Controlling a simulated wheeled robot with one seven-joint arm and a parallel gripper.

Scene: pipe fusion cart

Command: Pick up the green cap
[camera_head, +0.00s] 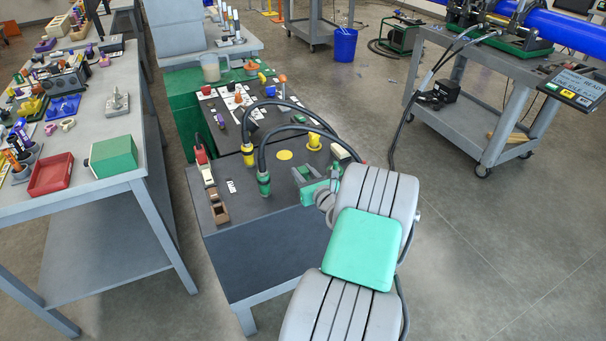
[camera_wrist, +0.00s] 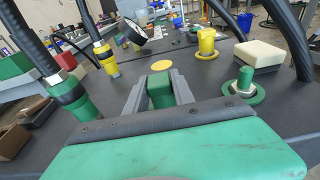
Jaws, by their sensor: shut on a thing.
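My gripper (camera_wrist: 158,92) is shut on a small green block-like piece, which I take to be the green cap (camera_wrist: 161,90). The piece sits between the two grey fingers in the wrist view, in front of a yellow disc (camera_wrist: 173,79) on the dark cart top. I cannot tell whether it touches the cart top. To its right stands a green stud with a metal nut and green ring (camera_wrist: 243,85), apart from the fingers. In the head view my gripper (camera_head: 306,180) is over the right part of the cart top, and the arm partly hides this area.
A yellow cap (camera_wrist: 206,41) and a cream block (camera_wrist: 258,54) stand beyond the gripper. Black cables with a yellow connector (camera_head: 248,156) and a green connector (camera_head: 264,184) arch over the cart (camera_head: 236,246). A workbench (camera_head: 90,200) stands at left. Open floor lies at right.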

